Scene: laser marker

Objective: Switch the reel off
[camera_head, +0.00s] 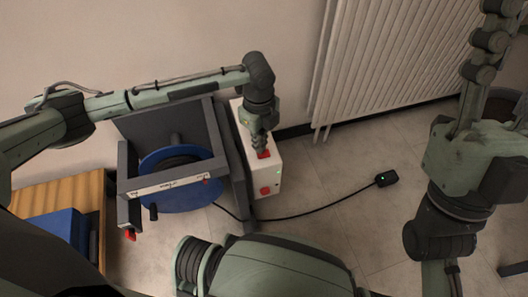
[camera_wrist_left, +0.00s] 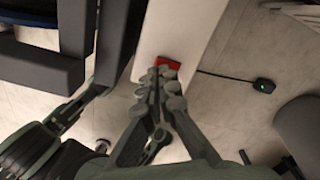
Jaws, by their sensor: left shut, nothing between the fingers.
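The reel (camera_head: 180,178) is a blue disc with a dark hub in a grey frame, left of centre in the head view. A white box (camera_head: 246,148) stands against the frame's right side. It has a red switch (camera_head: 263,154) on top and a red knob (camera_head: 265,190) on its front face. My left gripper (camera_head: 261,148) is shut and empty, pointing down with its fingertips at the red switch. In the left wrist view the fingertips (camera_wrist_left: 166,76) partly cover the red switch (camera_wrist_left: 168,63); I cannot tell whether they touch it. My right gripper (camera_head: 453,274) shows only partly at the bottom right.
A black cable crosses the floor to a small black box (camera_head: 386,178) with a green light. A white radiator (camera_head: 395,60) hangs on the back wall. A wooden unit (camera_head: 75,195) with a blue bin (camera_head: 62,228) stands at the left. The tiled floor right of the box is mostly clear.

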